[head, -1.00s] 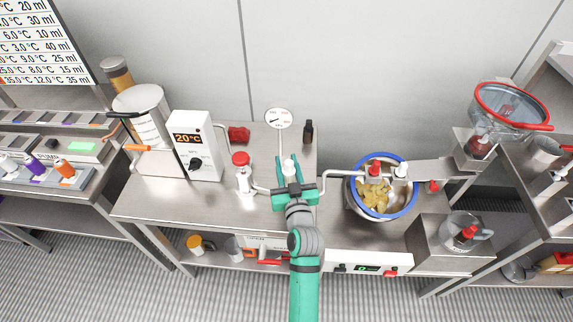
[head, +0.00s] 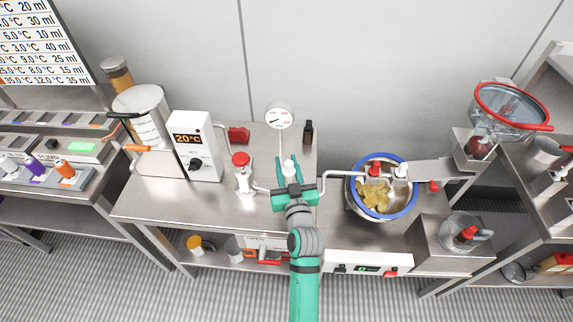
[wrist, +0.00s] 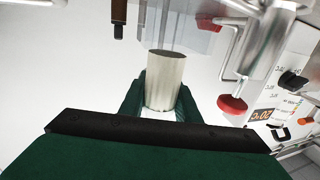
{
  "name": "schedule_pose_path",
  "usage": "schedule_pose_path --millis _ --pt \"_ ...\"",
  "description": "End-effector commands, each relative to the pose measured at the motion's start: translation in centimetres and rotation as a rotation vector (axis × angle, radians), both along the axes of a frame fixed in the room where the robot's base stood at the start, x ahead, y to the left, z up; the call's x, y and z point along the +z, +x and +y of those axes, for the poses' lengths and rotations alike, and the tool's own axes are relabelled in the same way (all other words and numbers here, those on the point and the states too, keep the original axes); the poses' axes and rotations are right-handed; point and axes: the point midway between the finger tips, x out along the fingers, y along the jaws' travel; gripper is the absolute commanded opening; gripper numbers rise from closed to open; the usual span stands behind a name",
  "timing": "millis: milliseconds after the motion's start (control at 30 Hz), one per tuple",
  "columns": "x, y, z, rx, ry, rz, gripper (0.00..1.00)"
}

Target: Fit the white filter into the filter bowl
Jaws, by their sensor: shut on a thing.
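My gripper (head: 289,178) is over the middle of the steel bench, between the red-knobbed valve (head: 241,172) and the blue-rimmed drum. It is shut on a pale cylinder, which I take to be the white filter (wrist: 164,80). In the wrist view the cylinder stands between the two green fingers, its far end pointing away from the palm. In the head view only a small white part of it (head: 289,166) shows. I cannot make out the filter bowl; my gripper and arm hide that part of the bench.
A pipe (head: 335,174) runs right to the blue-rimmed drum (head: 352,203) holding yellow pieces. A white 20°C control box (head: 207,155) stands left.

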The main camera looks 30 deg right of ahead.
Motion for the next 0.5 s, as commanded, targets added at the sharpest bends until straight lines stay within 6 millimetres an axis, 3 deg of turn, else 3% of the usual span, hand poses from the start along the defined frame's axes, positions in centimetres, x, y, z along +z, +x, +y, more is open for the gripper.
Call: schedule_pose_path --millis 500 --pt "-0.57 0.0 0.01 0.0 0.0 0.001 0.07"
